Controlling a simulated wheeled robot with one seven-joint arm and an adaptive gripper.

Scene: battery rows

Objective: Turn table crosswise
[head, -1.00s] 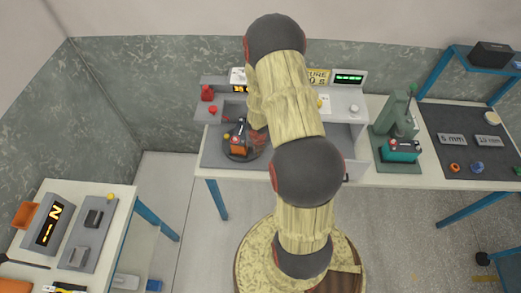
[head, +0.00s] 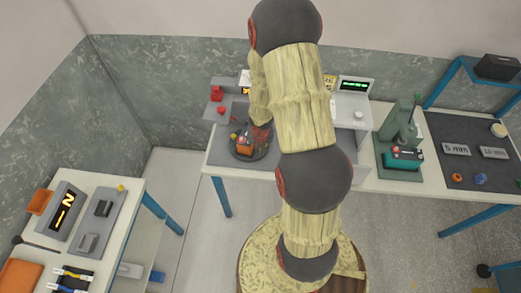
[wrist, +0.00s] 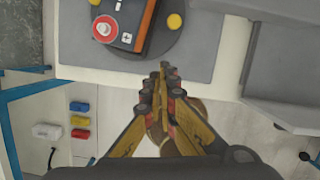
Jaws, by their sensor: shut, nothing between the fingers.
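The round dark turntable (head: 265,152) sits on a grey mat on the middle bench. In the wrist view it shows at the top (wrist: 172,45). On it lies a dark block with an orange side (head: 245,151), set at a slant in the wrist view (wrist: 128,25), with a red-and-white round piece on top and a plus label. In the head view my arm hides part of this area.
A grey housing (wrist: 285,60) stands right of the turntable. A green press (head: 400,125) with a teal block (head: 404,158) and a dark mat (head: 465,135) are farther right. A side bench (head: 130,215) stands at the left. Coloured boxes (wrist: 80,120) lie below the bench edge.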

